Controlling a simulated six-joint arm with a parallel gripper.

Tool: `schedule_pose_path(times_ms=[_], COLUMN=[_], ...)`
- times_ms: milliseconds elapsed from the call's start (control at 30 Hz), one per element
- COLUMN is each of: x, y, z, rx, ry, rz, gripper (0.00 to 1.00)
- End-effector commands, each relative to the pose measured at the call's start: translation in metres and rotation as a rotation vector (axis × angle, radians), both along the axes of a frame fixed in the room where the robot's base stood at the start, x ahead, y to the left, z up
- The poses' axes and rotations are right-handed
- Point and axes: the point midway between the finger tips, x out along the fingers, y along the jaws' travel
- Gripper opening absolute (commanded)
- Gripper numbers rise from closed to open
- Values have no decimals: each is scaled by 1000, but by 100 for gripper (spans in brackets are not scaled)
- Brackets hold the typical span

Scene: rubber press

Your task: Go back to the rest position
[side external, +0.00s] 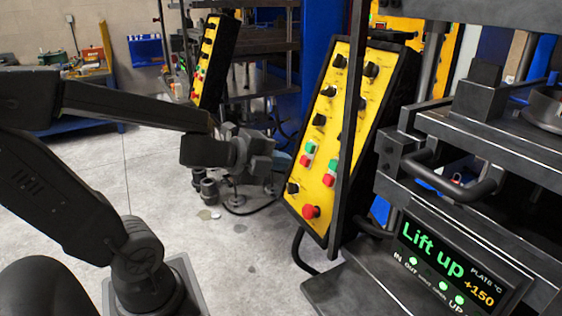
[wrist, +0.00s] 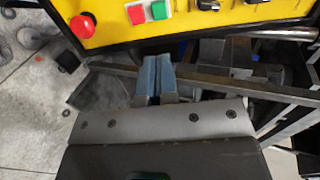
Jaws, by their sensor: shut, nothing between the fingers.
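My gripper (side external: 284,163) is in mid-air at the left of the yellow control panel (side external: 328,140), with its fingers pointing toward the panel. In the wrist view my gripper's two blue-grey fingers (wrist: 155,78) are side by side and shut, with nothing held. The panel's lower edge, with a red button (wrist: 82,25) and a green button (wrist: 159,10), shows just beyond the fingertips. I cannot tell whether the fingertips touch anything.
The press (side external: 480,135) stands at the right, with a handle (side external: 455,182) and a display reading "Lift up" and +150 (side external: 450,262). A dark upright post (side external: 349,120) crosses in front of the panel. Another yellow panel (side external: 207,55) is behind. Grey floor (side external: 235,270) is open at lower centre.

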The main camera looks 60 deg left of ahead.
Motion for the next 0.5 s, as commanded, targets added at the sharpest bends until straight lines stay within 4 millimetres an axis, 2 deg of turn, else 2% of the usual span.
schedule_pose_path(times_ms=[133, 233, 367, 500], x=[0, -2, -17, -46], y=[3, 7, 7, -14], z=[5, 11, 12, 3], rx=[-56, -189, -474, -806], ry=[-6, -5, 47, 191], rz=[74, 227, 502, 762], gripper=[0, 0, 0, 0])
